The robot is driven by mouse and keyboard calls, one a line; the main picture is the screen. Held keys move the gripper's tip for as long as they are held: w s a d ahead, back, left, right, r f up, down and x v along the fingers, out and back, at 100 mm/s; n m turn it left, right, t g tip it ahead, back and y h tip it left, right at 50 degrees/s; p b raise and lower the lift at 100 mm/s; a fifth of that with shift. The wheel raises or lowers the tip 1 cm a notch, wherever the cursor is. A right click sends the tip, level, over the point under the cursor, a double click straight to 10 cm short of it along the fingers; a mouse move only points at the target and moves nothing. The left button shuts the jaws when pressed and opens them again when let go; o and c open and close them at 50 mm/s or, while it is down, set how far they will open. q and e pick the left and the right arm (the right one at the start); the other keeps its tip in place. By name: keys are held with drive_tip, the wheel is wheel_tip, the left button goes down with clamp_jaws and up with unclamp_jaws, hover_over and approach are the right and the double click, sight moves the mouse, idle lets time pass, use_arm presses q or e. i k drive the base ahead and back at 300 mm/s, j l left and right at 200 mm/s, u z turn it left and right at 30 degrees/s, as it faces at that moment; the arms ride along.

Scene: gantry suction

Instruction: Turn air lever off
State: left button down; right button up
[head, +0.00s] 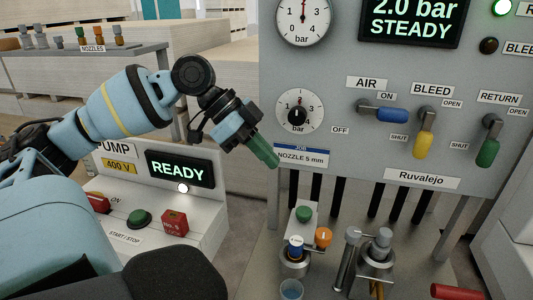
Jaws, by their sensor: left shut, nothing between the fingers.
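The air lever (390,115) is a blue handle on a grey pivot, on the grey panel under the AIR label. It lies nearly level, its handle pointing right below the ON label (386,96). The OFF label (340,129) is lower left of the pivot. My left gripper (273,161) is shut and empty, its green fingers pointing down and right beside the panel's left edge, near the nozzle 5 mm label. It is well left of the lever and apart from it. My right gripper is not in view.
A yellow bleed lever (424,142) and a green return lever (488,150) hang down right of the air lever. A dial knob (298,116) lies between gripper and lever. Nozzles and metal fittings stand below the panel. The pump box display (180,168) reads READY.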

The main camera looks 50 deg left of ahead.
sight(394, 115)
drive_tip(key=k+l, duration=0.75)
drive_tip(key=l, duration=0.25)
